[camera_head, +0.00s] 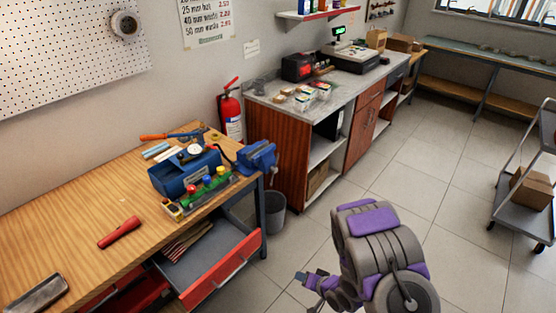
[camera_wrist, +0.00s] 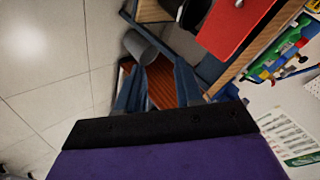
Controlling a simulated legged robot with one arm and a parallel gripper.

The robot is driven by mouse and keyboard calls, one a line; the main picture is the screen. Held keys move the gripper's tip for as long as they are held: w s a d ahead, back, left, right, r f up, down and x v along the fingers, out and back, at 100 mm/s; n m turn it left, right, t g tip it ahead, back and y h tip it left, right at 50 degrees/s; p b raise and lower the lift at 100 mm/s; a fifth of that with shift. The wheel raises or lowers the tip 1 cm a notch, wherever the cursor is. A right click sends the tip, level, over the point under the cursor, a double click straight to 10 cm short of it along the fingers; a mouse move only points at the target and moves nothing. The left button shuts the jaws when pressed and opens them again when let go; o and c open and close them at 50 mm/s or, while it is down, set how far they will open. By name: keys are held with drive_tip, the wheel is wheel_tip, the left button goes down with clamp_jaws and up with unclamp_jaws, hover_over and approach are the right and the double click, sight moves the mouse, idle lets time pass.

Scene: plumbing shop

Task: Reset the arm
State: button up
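My arm shows at the bottom right of the head view, its grey and purple links folded over the tiled floor. My gripper (camera_head: 304,279) points left, low in front of the workbench's open drawer and apart from it. In the wrist view my gripper (camera_wrist: 158,62) shows two blue-grey fingers spread apart. Nothing is held between them; floor, bin and cabinet show beyond.
The workbench (camera_head: 75,216) has an open red drawer (camera_head: 228,276) sticking out. A blue vise (camera_head: 258,157) sits at its corner. A grey bin (camera_head: 270,217) stands beside the wooden counter (camera_head: 275,160). A trolley (camera_head: 520,197) stands right. Floor between is clear.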

drive_tip(key=w+d+r+n+g+h, duration=0.15)
drive_tip(key=d+r+h, duration=0.35)
drive_tip(key=d+r, duration=0.55)
drive_tip(key=s+d+r+g+h+b, duration=0.1)
drive_tip(key=s+d+r+g+h, duration=0.3)
drive_tip(key=r, duration=0.6)
drive_tip(key=s+a+r+g+y, duration=0.1)
drive_tip(key=s+a+r, duration=0.2)
drive_tip(key=s, duration=0.7)
drive_tip(key=s+a+r+n+g+y, duration=0.1)
drive_tip(key=s+a+r, duration=0.2)
drive_tip(key=s+r, duration=0.4)
drive_tip(key=s+a+r+g+y+b, duration=0.1)
drive_tip(key=s+a+r, duration=0.3)
drive_tip(key=s, duration=1)
drive_tip(key=shift+r+g, duration=0.45)
drive_tip(key=shift+r, duration=0.25)
